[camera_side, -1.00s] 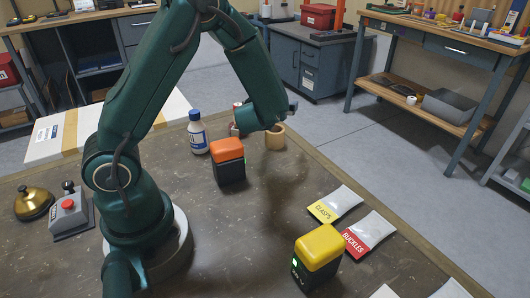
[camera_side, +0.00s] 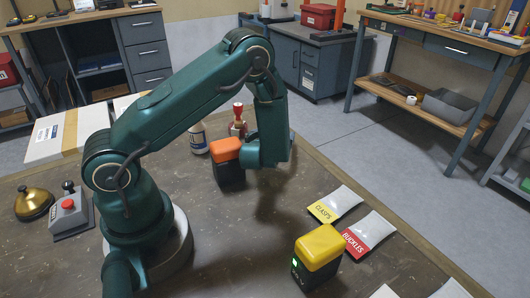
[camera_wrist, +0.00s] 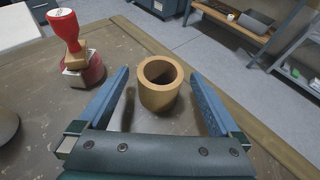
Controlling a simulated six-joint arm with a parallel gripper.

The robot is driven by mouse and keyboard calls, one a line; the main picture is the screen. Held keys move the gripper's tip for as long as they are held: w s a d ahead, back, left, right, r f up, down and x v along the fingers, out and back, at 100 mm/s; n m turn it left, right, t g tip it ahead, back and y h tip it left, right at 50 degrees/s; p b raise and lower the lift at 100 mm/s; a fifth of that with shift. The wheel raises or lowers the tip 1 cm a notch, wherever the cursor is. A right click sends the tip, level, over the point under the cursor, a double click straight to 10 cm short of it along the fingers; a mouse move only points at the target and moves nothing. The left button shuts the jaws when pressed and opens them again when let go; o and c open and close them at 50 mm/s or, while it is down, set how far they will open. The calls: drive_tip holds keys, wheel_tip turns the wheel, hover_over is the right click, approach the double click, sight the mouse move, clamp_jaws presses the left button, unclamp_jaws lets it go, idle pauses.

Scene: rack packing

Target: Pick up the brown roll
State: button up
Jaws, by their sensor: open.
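The brown roll (camera_wrist: 158,98) stands upright on the table in the wrist view, its round hollow top facing up. My gripper (camera_wrist: 160,95) is open, with one blue finger to the left of the roll and one to the right, and gaps on both sides. The fingers do not touch it. In the side view my arm's end (camera_side: 268,150) hangs low near the orange-topped box and hides the roll; the fingertips are not clear there.
A red-handled stamp (camera_wrist: 74,50) stands just left of the left finger. An orange-topped black box (camera_side: 227,165) and a white bottle (camera_side: 198,138) stand close to the arm. A yellow-topped box (camera_side: 318,255) and packets labelled CLASPS (camera_side: 334,204) and BUCKLES (camera_side: 369,234) lie nearer the front.

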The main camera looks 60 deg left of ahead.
drive_tip(key=shift+x, duration=2.3)
drive_tip(key=shift+r, duration=0.1)
drive_tip(key=c, duration=1.5)
drive_tip(key=shift+o, duration=0.2)
